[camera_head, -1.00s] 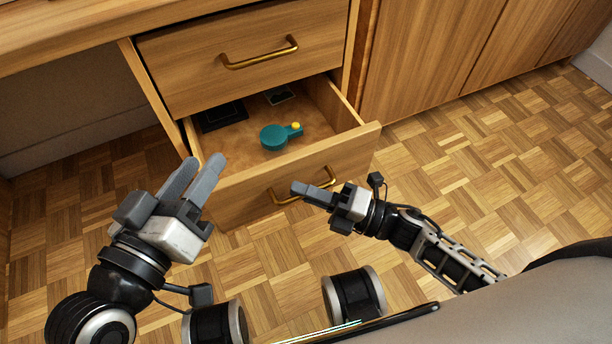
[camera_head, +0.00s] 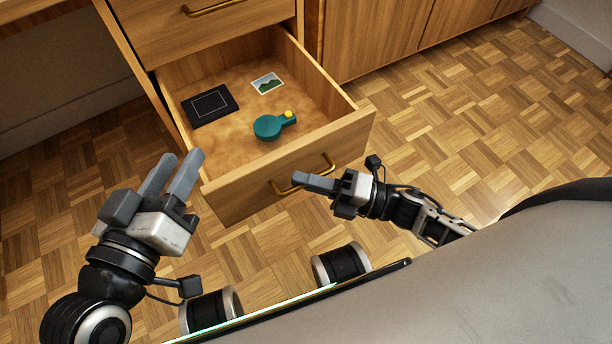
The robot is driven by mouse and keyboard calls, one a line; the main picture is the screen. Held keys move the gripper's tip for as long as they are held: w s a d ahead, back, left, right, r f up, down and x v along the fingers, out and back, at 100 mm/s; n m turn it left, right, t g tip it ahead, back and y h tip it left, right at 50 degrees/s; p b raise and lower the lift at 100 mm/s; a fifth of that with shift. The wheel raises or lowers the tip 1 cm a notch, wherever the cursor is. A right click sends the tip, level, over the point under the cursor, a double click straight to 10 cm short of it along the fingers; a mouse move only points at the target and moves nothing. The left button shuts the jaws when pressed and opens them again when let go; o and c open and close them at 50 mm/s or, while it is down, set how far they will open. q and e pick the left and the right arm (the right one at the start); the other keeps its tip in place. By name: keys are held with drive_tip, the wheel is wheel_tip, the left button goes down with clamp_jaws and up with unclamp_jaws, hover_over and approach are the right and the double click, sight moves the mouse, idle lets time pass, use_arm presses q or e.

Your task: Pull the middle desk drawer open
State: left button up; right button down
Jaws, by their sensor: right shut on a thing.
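The middle desk drawer (camera_head: 238,201) is pulled well out, with its inside in plain view. Its brass handle (camera_head: 327,163) is on the front panel. My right gripper (camera_head: 298,180) is shut on this handle, from the right and front. In the drawer lie a black flat case (camera_head: 210,105), a small picture card (camera_head: 267,83) and a round teal object with a yellow knob (camera_head: 269,127). My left gripper (camera_head: 180,168) is open and empty, left of the drawer front.
A shut drawer (camera_head: 165,35) with a brass handle is above the open one. Cabinet doors (camera_head: 375,35) stand to the right. The parquet floor (camera_head: 480,130) is free on the right and left.

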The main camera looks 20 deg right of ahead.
drive_tip(key=shift+d, duration=0.1)
use_arm(q)
drive_tip(key=shift+f, duration=0.1)
use_arm(e)
drive_tip(key=c, duration=1.5)
unclamp_jaws()
use_arm(q)
drive_tip(key=shift+a+f+p, duration=0.2)
drive_tip(key=shift+p, duration=0.45)
use_arm(e)
drive_tip(key=shift+v, duration=7.95)
